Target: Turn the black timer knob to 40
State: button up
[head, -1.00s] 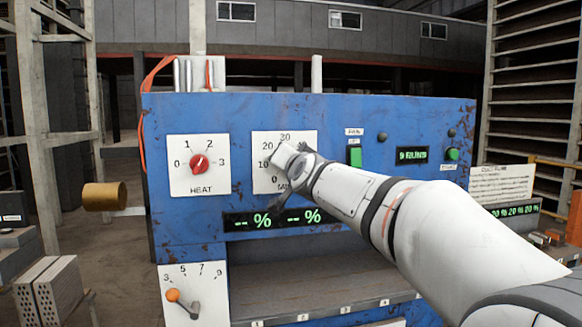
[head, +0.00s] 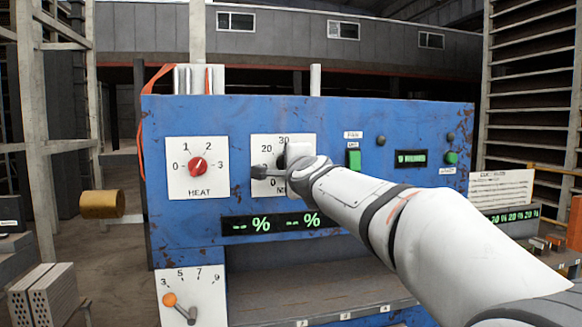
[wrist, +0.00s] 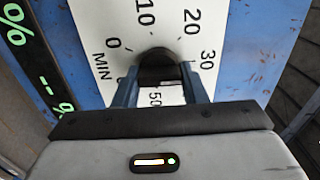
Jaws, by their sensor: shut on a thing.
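The black timer knob (wrist: 158,62) sits on a white dial plate (wrist: 105,20) marked MIN. In the wrist view my gripper (wrist: 160,76) has its two fingers on either side of the knob, shut on it. The marks 0, 10, 20, 30 and 50 show around it. The 40 mark is not visible, and I cannot make out the knob's pointer. In the head view my gripper (head: 270,172) is at the dial plate (head: 268,143) and covers the knob and much of the scale.
The blue panel (head: 340,115) also carries a red HEAT knob (head: 198,167) to the left, a green switch (head: 354,158) to the right and a green percent display (head: 275,222) below. An orange-tipped lever (head: 170,300) is at lower left.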

jog(key=m, duration=0.5)
jog(key=shift+f+m, duration=0.1)
jog(key=shift+m, duration=0.2)
jog(key=shift+f+m+b, duration=0.1)
jog(key=shift+m+b, duration=0.3)
jog(key=shift+m, duration=1.8)
jog(key=o, duration=1)
jog(key=shift+s, duration=0.1)
jog(key=v, duration=0.7)
jog(key=shift+s, duration=0.3)
jog(key=shift+d, duration=0.1)
